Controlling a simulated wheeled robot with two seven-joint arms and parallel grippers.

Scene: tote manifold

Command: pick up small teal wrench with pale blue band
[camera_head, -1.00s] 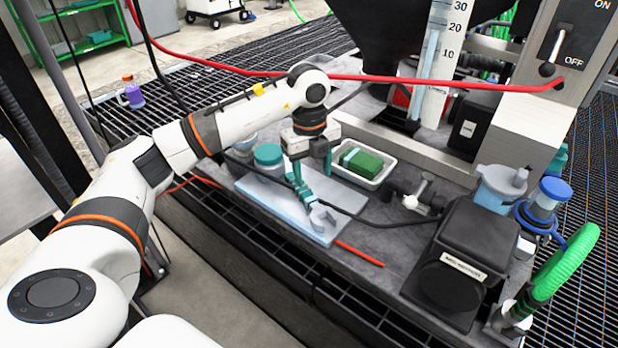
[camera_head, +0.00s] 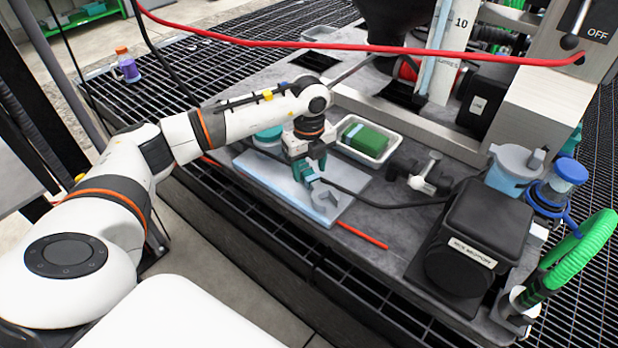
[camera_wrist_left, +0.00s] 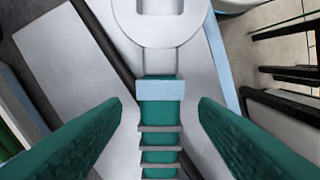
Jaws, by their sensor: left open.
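The wrench (camera_wrist_left: 160,115) has a teal handle with a pale blue band and a grey metal head. In the left wrist view its handle lies between the two teal fingers of my left gripper (camera_wrist_left: 160,140), with a gap on each side. In the head view the wrench's grey jaw (camera_head: 326,196) shows over the pale blue-grey board, and my left gripper (camera_head: 309,172) covers most of the handle. My left gripper is open, pointing down at the wrench. My right gripper is not in view.
The board (camera_head: 262,180) lies on the grey bench. A black cable crosses the board. A black box (camera_head: 478,235) stands at the right.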

